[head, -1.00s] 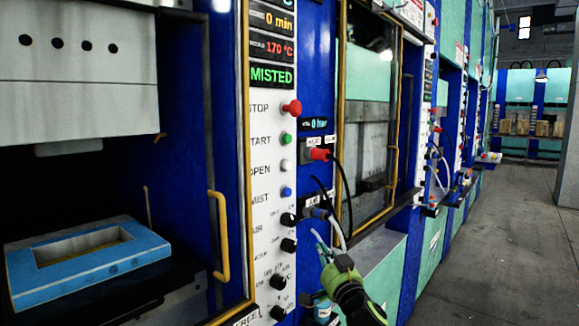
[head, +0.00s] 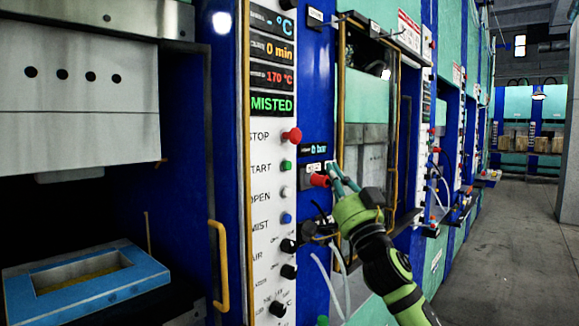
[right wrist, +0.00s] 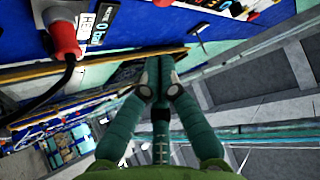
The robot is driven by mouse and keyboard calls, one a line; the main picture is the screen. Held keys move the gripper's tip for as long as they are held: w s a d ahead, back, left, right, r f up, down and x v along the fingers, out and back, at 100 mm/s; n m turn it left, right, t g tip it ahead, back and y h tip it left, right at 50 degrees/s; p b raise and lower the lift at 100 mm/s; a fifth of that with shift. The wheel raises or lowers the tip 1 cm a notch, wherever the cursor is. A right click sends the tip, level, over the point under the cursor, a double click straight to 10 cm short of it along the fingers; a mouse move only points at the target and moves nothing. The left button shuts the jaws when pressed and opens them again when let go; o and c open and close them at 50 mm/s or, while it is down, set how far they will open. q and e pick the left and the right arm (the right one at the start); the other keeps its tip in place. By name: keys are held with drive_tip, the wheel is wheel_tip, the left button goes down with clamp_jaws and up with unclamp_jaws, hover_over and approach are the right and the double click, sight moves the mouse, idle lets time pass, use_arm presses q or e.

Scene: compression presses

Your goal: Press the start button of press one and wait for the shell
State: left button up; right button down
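The press at the left has a white control panel (head: 262,215) with a green START button (head: 286,166) below a red STOP button (head: 291,136). Its display (head: 271,105) reads MISTED, with 0 min and 170 °C above. My right gripper (head: 338,178) is raised to the right of the START button, apart from it, near a red plug (head: 319,180). In the right wrist view its fingers (right wrist: 155,78) meet at the tips with nothing visible between them. My left gripper is out of view. I see no separate shell.
A blue-framed mould (head: 150,270) sits in the dark press opening under a grey upper block (head: 80,90). A yellow handle (head: 220,265) stands left of the panel. Cables hang near my right arm. The grey floor (head: 490,250) at right is clear.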

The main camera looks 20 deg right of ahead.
sight(288, 165)
drive_tip(key=w+a+b, duration=0.2)
drive_tip(key=w+a, duration=0.2)
drive_tip(key=w, duration=0.4)
idle(0.4)
drive_tip(key=shift+a, duration=0.15)
idle(1.2)
drive_tip(key=shift+w+a, duration=0.15)
drive_tip(key=shift+w, duration=0.15)
